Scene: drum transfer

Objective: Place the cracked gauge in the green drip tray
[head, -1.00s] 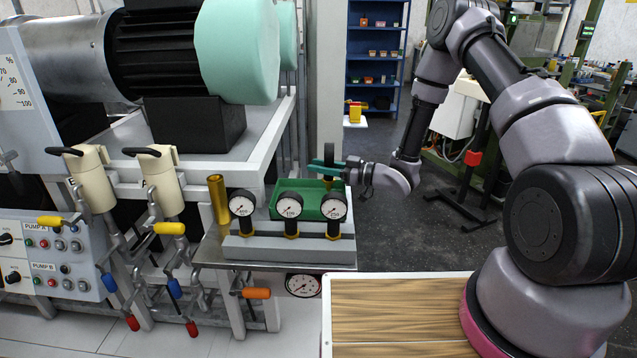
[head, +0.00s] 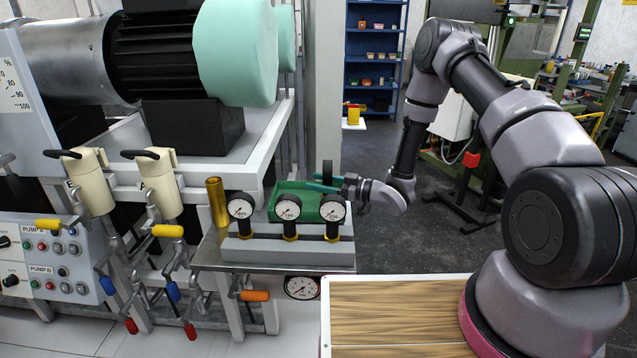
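The green drip tray (head: 281,194) stands on the metal shelf behind a grey rack. A dark gauge (head: 327,171), seen edge-on, stands upright in my gripper (head: 324,184) at the tray's right end. The gripper's teal fingers reach in from the right and appear shut on the gauge's lower part. I cannot see the gauge's face or any crack. The gauge is over the tray; whether it touches the tray floor is hidden.
Three white-faced gauges (head: 288,208) stand in the grey rack (head: 288,250) in front of the tray. A brass cylinder (head: 217,201) stands left of the tray. Pump machinery (head: 195,60) fills the left. A wooden-topped surface (head: 398,315) in front is bare.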

